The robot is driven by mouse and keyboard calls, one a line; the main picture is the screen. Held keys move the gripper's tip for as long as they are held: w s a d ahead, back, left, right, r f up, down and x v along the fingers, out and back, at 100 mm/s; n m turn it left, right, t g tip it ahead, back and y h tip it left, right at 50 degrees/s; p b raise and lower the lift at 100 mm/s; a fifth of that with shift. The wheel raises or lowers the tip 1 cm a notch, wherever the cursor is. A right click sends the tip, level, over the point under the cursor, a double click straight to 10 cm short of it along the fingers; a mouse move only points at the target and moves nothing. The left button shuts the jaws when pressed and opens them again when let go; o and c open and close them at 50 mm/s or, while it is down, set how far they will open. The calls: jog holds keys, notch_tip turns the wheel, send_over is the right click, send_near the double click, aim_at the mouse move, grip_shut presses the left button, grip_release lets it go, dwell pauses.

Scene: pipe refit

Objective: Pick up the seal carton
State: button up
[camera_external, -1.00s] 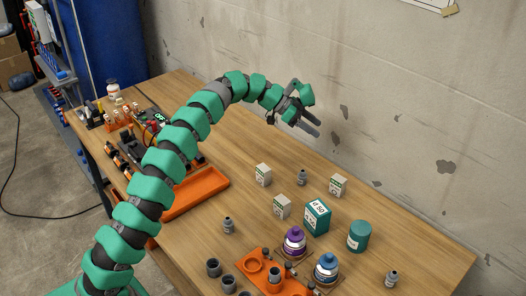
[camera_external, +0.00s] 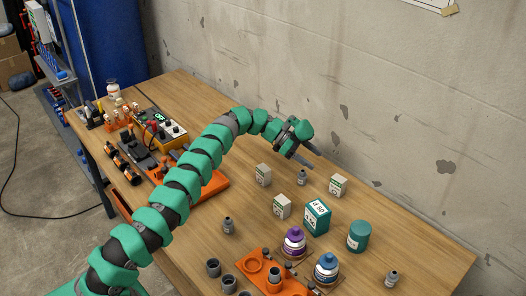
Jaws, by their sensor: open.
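Three small pale cartons with green markings stand upright on the wooden bench: a left one (camera_external: 263,175), a front one (camera_external: 282,206) and a right one (camera_external: 338,185). A larger teal carton (camera_external: 316,217) with a white label reading "d 50" stands beside them. I cannot tell from the print which is the seal carton. My gripper (camera_external: 306,160) is open and empty, above the bench behind the left and right pale cartons, touching none of them. Its fingers point down and right.
A small grey bottle (camera_external: 302,177) stands between the pale cartons, below my gripper. A teal canister (camera_external: 359,236), a purple bottle (camera_external: 294,242) and a blue bottle (camera_external: 326,268) stand in front. The concrete wall (camera_external: 400,110) borders the bench's back edge.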

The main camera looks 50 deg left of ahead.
aim_at(337, 177)
jog(key=x, duration=0.5)
jog(key=shift+f, duration=0.1)
jog(key=x, duration=0.4)
jog(key=shift+d+f, duration=0.2)
jog(key=shift+w+d+f, duration=0.1)
jog(key=shift+w+d, duration=0.05)
jog(key=shift+d, duration=0.25)
jog(key=c, duration=1.2)
